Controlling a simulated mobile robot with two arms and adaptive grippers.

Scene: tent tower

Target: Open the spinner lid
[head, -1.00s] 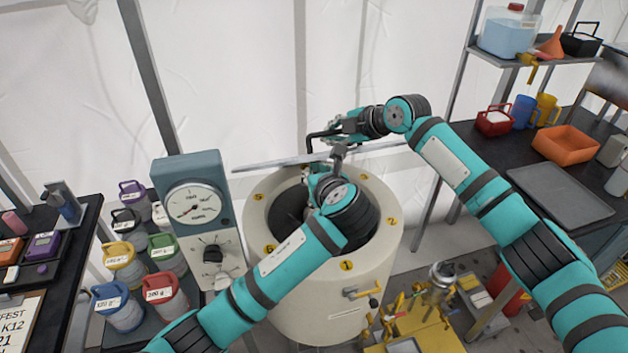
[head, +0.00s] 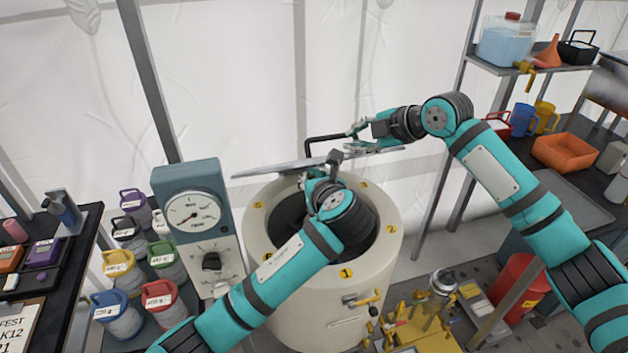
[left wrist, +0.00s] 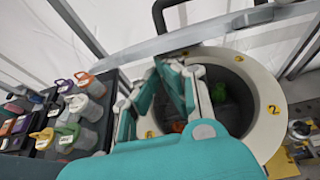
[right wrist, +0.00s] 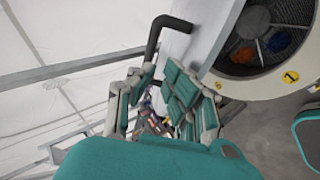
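The spinner (head: 320,300) is a cream drum with numbered yellow dots. Its lid (head: 265,170) is a grey plate, raised and seen almost edge-on behind and above the open mouth. A black bar handle (head: 318,139) stands up from the lid; it also shows in the right wrist view (right wrist: 153,45). My right gripper (head: 362,130) is beside the handle's right end, its fingers apart with nothing seen between them in the right wrist view (right wrist: 158,100). My left gripper (head: 316,180) is over the drum mouth below the lid, its fingers apart in the left wrist view (left wrist: 158,95). Its tips are partly hidden in the head view.
A dial gauge box (head: 195,215) stands left of the drum, next to several coloured-lid jars (head: 120,265). Yellow tools and a metal fitting (head: 440,285) sit low at right. A dark table with an orange tray (head: 565,152) is further right. Coloured contents (right wrist: 275,42) show inside the drum.

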